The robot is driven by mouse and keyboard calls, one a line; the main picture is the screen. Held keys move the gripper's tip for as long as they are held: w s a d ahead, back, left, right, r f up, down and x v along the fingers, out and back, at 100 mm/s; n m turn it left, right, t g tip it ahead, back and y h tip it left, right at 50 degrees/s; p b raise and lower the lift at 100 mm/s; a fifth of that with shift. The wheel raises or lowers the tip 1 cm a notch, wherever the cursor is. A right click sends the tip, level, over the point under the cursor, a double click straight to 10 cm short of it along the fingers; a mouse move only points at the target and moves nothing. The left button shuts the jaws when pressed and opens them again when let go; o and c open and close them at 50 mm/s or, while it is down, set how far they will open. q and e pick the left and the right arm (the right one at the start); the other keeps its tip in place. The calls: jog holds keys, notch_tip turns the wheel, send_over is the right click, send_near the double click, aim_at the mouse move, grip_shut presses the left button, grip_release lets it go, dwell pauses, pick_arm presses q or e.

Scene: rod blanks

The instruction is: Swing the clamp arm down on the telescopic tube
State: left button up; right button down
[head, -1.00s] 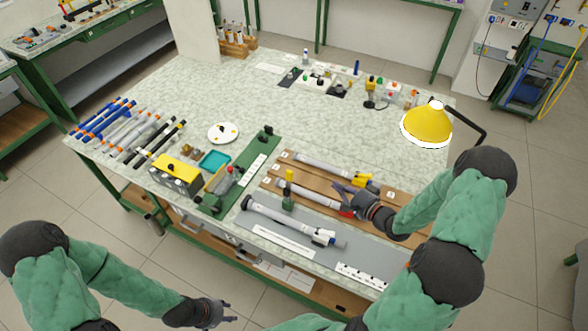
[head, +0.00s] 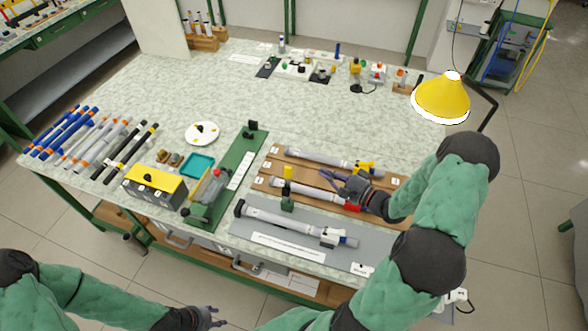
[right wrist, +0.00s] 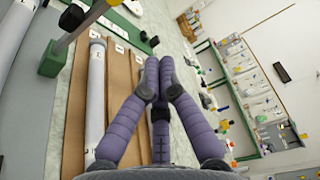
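A telescopic tube (head: 280,220) lies on the grey mat, with a black cap at its left end and a white collar near its right end. A green clamp block (head: 287,204) stands beside it, with a yellow-tipped clamp arm (head: 288,174) standing up from it. The block also shows in the right wrist view (right wrist: 50,62), its arm raised away from the tube. My right gripper (head: 330,178) is above the wooden board, right of the clamp arm. My left gripper (head: 216,318) is open and empty, off the table's front edge.
Two similar tubes lie on the wooden board (head: 268,170), with yellow (head: 365,168) and red (head: 352,207) parts near their right ends. A green fixture (head: 235,180) and a yellow-topped box (head: 155,180) stand left. A yellow lamp (head: 440,98) stands right.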

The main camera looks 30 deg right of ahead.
aim_at(287, 187)
dwell(0.3)
jog(key=w+a+b, duration=0.2)
jog(key=w+a, duration=0.4)
jog(key=shift+w+a, duration=0.35)
jog(key=shift+w, duration=0.05)
jog(key=shift+r, duration=0.1)
dwell(0.5)
